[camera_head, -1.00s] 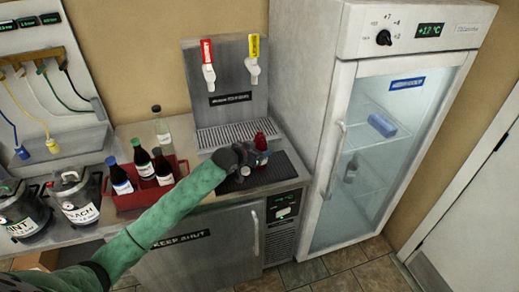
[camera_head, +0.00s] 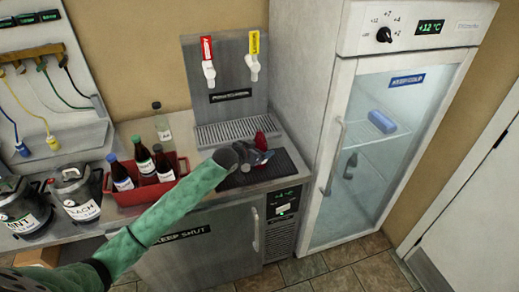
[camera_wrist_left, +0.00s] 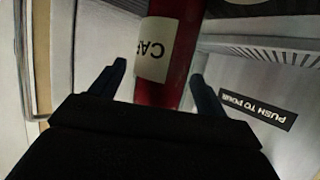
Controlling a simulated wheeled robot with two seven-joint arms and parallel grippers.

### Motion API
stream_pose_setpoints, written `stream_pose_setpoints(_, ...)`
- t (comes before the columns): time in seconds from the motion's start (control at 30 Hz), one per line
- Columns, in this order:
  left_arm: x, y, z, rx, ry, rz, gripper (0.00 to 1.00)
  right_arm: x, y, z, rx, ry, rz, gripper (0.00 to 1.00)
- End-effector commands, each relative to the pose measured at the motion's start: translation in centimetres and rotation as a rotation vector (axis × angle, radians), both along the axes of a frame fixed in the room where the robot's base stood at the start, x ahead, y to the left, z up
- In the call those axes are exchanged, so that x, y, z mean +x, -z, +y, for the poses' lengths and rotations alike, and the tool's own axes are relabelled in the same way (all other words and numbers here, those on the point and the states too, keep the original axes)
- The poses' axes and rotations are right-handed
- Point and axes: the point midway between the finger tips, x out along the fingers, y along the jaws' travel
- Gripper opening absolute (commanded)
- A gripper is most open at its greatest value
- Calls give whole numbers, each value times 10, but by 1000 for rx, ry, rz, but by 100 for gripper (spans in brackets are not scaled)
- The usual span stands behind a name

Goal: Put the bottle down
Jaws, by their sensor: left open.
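A dark red bottle (camera_head: 261,140) is over the black mat on the counter, in front of the tap tower. My left gripper mostly covers it in the head view, so I cannot see its base there. In the left wrist view the bottle (camera_wrist_left: 185,40) shows a white label with dark letters and lies between the two fingers. My left gripper (camera_head: 263,156) is open, one finger on each side of the bottle, with gaps between. My right gripper is not in view.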

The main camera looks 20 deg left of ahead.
Motion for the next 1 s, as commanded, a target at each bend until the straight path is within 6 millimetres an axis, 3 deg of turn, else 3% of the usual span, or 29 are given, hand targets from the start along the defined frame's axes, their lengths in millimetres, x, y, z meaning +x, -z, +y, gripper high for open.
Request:
stream_pose_setpoints(0.17,-14,-4,7,2,1,-1,75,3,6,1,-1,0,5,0)
stream_pose_setpoints(0.23,-25,-8,10,2,1,-2,75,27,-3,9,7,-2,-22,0)
stream_pose_setpoints(0.4,-54,-21,22,2,1,-2,75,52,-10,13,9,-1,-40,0)
stream_pose_setpoints(0.7,-92,-39,38,2,-1,0,75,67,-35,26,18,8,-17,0)
stream_pose_setpoints(1.0,-103,-47,42,0,-1,0,75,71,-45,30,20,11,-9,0)
